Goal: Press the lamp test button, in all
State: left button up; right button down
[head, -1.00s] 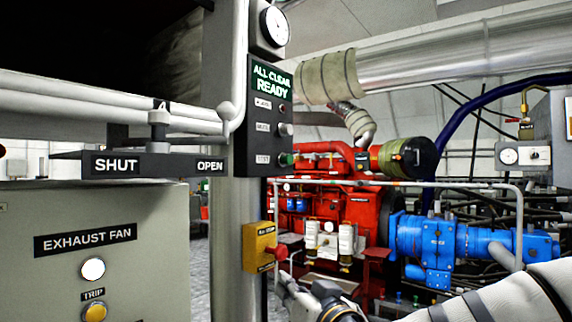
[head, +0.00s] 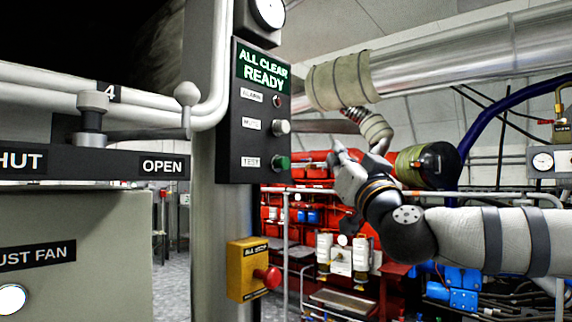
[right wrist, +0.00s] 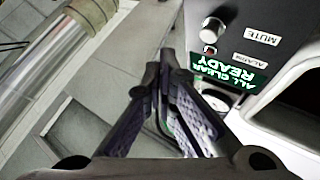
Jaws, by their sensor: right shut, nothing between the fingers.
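The dark alarm panel (head: 240,140) hangs on the grey column, with a lit green ALL CLEAR READY sign (head: 263,70). The green button (head: 281,163) labelled TEST is at its bottom right. My right gripper (head: 338,152) is shut and empty, to the right of the panel and apart from the green button. In the right wrist view, the gripper's fingers (right wrist: 160,72) are together. The panel shows there upside down, with the MUTE button (right wrist: 212,30) and the lit sign; the TEST button is out of that view. My left gripper is not in view.
Above TEST are the grey MUTE button (head: 281,127) and the ALARM lamp (head: 277,101). A yellow box with a red button (head: 267,277) sits below the panel. A lever (head: 140,133) and white pipes stand left. Red machinery and a railing lie behind my arm.

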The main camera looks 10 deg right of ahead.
aim_at(282, 163)
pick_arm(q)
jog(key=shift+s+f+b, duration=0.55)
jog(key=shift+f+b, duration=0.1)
pick_arm(e)
jog(key=w+a, duration=0.5)
jog(key=w, duration=0.2)
jog(key=shift+a, duration=0.2)
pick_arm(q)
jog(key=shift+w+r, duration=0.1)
pick_arm(e)
jog(key=shift+w+a, duration=0.1)
jog(key=shift+w, duration=0.05)
dwell(0.5)
jog(key=shift+w+a, duration=0.15)
jog(key=shift+w, duration=0.1)
